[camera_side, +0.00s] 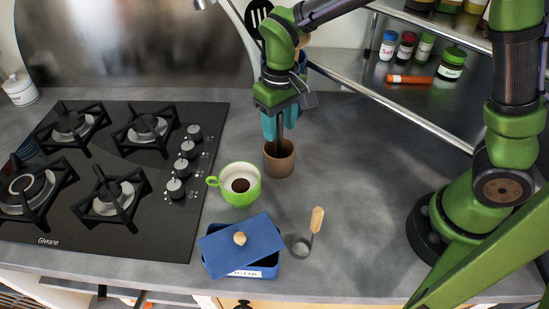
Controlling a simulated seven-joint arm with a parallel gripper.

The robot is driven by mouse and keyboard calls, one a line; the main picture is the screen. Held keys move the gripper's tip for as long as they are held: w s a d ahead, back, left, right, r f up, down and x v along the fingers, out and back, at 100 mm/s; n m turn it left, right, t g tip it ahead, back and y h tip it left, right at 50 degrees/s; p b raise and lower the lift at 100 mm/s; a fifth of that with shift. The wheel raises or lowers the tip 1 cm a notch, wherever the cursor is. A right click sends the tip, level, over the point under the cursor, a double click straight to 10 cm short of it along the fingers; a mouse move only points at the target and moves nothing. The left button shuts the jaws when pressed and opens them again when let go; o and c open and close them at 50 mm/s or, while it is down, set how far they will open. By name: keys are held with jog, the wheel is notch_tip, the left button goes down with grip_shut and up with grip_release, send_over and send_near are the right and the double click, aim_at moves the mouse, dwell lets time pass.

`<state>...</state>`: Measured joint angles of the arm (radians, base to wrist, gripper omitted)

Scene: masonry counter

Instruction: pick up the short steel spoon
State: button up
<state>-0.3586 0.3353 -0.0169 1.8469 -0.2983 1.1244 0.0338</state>
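My gripper (279,126), with teal fingers, points down just above a brown cup (279,162). A dark, narrow upright bar (280,143) shows below the fingers and runs down into the cup's mouth. I cannot tell whether it is the short steel spoon, or whether the fingers press on it. A small steel scoop (302,247) with a light wooden handle (317,219) stands on the counter in front, apart from my gripper. No other steel spoon is clear in this view.
A green mug (240,186) with dark contents stands left of the cup. The black stove (150,190) is left. A metal shelf (405,95) with jars is behind right.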

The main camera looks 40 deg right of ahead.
grip_shut()
jog(key=shift+r, duration=0.1)
